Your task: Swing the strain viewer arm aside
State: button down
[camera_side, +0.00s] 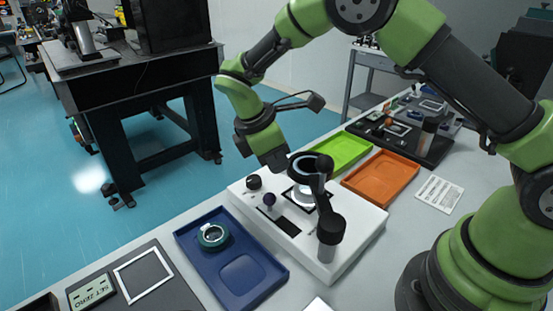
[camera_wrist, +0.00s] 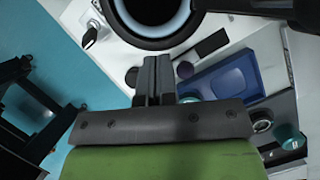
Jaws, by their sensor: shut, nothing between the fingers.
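The strain viewer has a white base (camera_side: 350,240) with a dark arm (camera_side: 324,200) on a post (camera_side: 328,238) at its near right. The arm carries a dark ring (camera_side: 327,167) over a lit round window. The ring and its pale inner edge also show at the top of the wrist view (camera_wrist: 125,22). My gripper (camera_wrist: 157,60) is shut and empty, with its fingertips just short of the ring in the wrist view. In the side view it hangs at the ring's far left; its fingertips are largely hidden there, and I cannot tell whether they touch.
A dark knob (camera_side: 254,182) and a purple ball knob (camera_side: 269,198) stand on the base's left part. A blue tray (camera_side: 262,283) holding a green-rimmed round piece (camera_side: 212,235) lies at the left. Green (camera_side: 345,150) and orange (camera_side: 384,174) trays lie behind right.

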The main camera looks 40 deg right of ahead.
aim_at(296, 164)
jog(key=shift+d, duration=0.1)
jog(key=shift+s+d+m, duration=0.15)
jog(key=shift+d+m, duration=0.25)
jog(key=shift+d, duration=0.15)
jog(key=shift+s+d+m+g+y, duration=0.15)
jog(key=shift+s+d+m+g, duration=0.05)
jog(key=shift+d+m, duration=0.2)
jog(key=shift+s+d+m+g+y, duration=0.2)
jog(key=shift+d+m, duration=0.1)
jog(key=shift+d, duration=0.2)
jog(key=s+d+m, duration=0.2)
jog(key=d+m, duration=0.1)
jog(key=s+d+m+g+y, duration=0.1)
jog(key=shift+s+d, duration=0.1)
jog(key=shift+d, duration=0.3)
jog(key=s+d+m+y, duration=0.2)
jog(key=s+d+m, duration=0.2)
jog(key=s+m, duration=0.2)
jog(key=shift+s+g, duration=0.3)
jog(key=shift+s, duration=0.15)
